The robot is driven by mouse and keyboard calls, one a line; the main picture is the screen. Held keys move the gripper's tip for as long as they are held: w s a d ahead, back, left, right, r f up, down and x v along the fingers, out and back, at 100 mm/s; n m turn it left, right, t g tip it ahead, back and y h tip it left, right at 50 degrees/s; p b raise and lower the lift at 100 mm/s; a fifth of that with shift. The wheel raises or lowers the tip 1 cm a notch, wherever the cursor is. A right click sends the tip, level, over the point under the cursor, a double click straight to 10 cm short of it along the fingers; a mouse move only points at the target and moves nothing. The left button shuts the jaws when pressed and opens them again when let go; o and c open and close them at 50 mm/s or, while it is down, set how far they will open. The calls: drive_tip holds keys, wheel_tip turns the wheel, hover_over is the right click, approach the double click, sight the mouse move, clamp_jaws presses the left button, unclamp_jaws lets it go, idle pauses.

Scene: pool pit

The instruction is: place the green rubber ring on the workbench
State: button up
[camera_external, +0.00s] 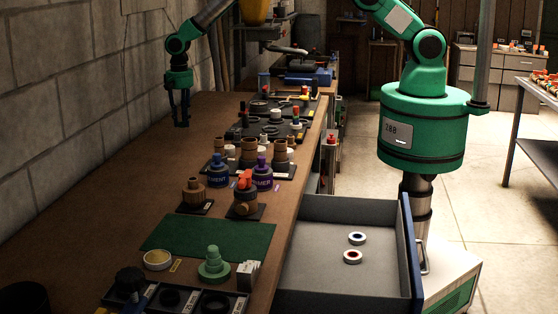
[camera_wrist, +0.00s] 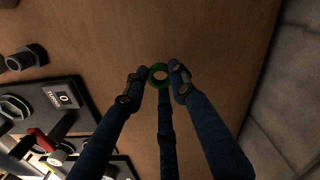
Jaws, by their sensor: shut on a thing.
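The green rubber ring (camera_wrist: 151,76) is pinched between the fingertips of my gripper (camera_wrist: 160,82) in the wrist view. In the external view my gripper (camera_external: 181,122) points straight down over the far left part of the workbench (camera_external: 120,165), near the stone wall. The ring is too small to make out there. The fingertips are close to the brown bench top; I cannot tell whether the ring touches it. The bench top (camera_wrist: 205,40) right around the ring is bare in the wrist view.
Black trays (camera_external: 245,128) with small parts lie right of my gripper. Jars, wooden pieces and a green mat (camera_external: 208,238) are nearer the camera. An open drawer (camera_external: 335,210) holds two light rings. The stone wall (camera_external: 60,90) bounds the left; bare bench lies in front of my gripper.

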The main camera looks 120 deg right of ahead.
hover_over(161, 138)
drive_tip(key=shift+w+f, duration=0.1)
drive_tip(key=shift+f, duration=0.3)
idle(0.4)
drive_tip(key=shift+f, duration=1.75)
drive_tip(key=shift+f, duration=0.2)
drive_tip(key=o, duration=0.7)
drive_tip(key=shift+o, duration=0.2)
drive_tip(key=shift+r, duration=0.15)
wheel_tip(161, 138, up, 12)
